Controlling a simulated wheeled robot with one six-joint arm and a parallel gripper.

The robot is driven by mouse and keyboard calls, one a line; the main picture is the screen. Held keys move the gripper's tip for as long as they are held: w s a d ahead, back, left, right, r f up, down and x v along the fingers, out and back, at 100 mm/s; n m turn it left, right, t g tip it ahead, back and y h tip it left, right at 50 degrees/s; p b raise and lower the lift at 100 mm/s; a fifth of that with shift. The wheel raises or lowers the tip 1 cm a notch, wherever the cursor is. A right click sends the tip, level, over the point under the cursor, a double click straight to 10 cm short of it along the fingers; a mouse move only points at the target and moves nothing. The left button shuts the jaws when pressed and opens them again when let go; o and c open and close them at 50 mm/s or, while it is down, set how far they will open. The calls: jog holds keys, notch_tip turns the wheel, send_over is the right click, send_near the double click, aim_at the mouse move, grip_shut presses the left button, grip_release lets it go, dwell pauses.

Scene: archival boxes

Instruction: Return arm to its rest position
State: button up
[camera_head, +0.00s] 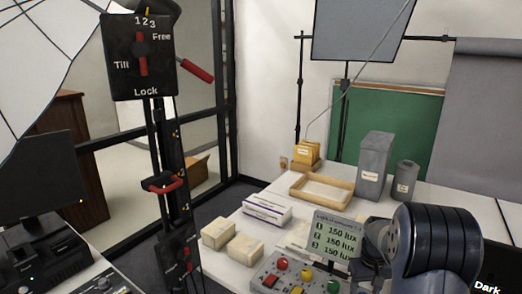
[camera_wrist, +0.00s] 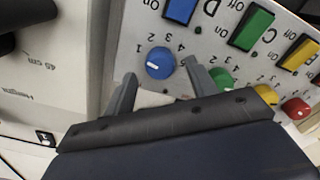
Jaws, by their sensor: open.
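My gripper (camera_wrist: 160,68) is open in the wrist view, its two grey fingers apart with a blue knob (camera_wrist: 160,63) of a control panel showing between and beyond them. I cannot tell whether the fingers touch the knob. Nothing is seen held. In the head view my dark arm (camera_head: 436,240) is bent low at the right front, over the table. The fingers cannot be made out there. The control panel (camera_head: 262,268) lies left of the arm, with red, yellow and green buttons and knobs showing.
A lux display (camera_head: 338,220) stands behind the panel. Two cream parcels (camera_head: 219,233), a white box (camera_head: 264,212), a wooden tray (camera_head: 347,201), a tall grey box (camera_head: 375,150) and a smaller grey box (camera_head: 404,184) stand on the table. A black stand (camera_head: 170,150) rises at left.

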jog(key=shift+f, duration=0.95)
jog(key=shift+r, duration=0.15)
notch_tip(320, 180, up, 10)
notch_tip(320, 180, down, 10)
jog(key=shift+f, duration=0.2)
jog(key=m, duration=1.1)
jog(key=shift+m, duration=0.3)
jog(key=m+p, duration=0.1)
jog(key=m, duration=0.4)
jog(key=shift+r+m, duration=0.1)
jog(key=shift+m, duration=0.2)
jog(key=m, duration=0.5)
